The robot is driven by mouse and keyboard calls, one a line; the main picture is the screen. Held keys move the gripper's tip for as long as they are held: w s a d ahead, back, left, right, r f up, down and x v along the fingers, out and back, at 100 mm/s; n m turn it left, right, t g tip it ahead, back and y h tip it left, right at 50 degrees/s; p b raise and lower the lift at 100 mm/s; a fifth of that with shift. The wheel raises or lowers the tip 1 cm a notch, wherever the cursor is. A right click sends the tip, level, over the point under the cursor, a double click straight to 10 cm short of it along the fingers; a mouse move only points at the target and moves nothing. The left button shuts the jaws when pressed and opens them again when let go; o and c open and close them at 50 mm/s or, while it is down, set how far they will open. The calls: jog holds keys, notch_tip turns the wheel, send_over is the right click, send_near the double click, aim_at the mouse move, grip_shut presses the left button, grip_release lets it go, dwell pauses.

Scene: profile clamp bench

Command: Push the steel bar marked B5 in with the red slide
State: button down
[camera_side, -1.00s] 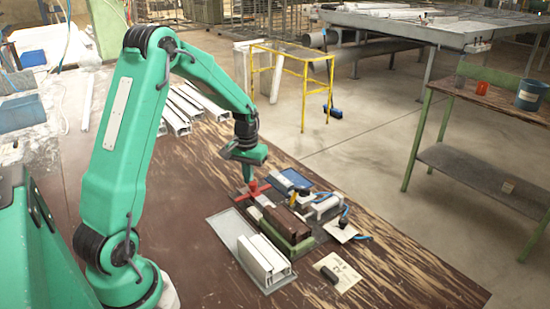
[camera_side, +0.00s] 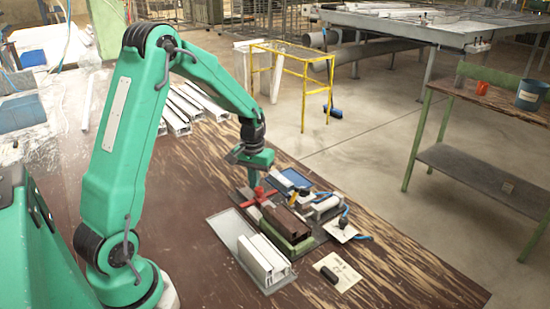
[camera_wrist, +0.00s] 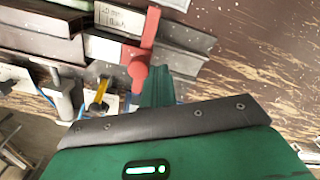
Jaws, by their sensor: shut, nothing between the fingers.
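The red slide (camera_side: 262,195) lies at the back left end of the clamp fixture, and its red arm and round knob (camera_wrist: 138,70) show in the wrist view. My gripper (camera_side: 255,185) is shut and empty, its tip down at the red slide. In the wrist view the green fingers (camera_wrist: 155,88) are right beside the knob; contact is hard to tell. A pale block with a handwritten label (camera_wrist: 118,18) sits against the red arm; I cannot read B5 on it. A brown profile (camera_side: 283,220) lies on a green block in the fixture. I cannot pick out the steel bar for sure.
White profiles (camera_side: 264,258) lie on a grey plate (camera_side: 226,227) in front of the fixture. A blue tray (camera_side: 292,180) stands behind.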

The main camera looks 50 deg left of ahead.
jog(key=shift+d, duration=2.75)
dwell(0.8)
dwell(0.4)
notch_tip(320, 180, up, 7)
jog(key=a, duration=0.1)
jog(key=shift+a, duration=0.15)
dwell(0.9)
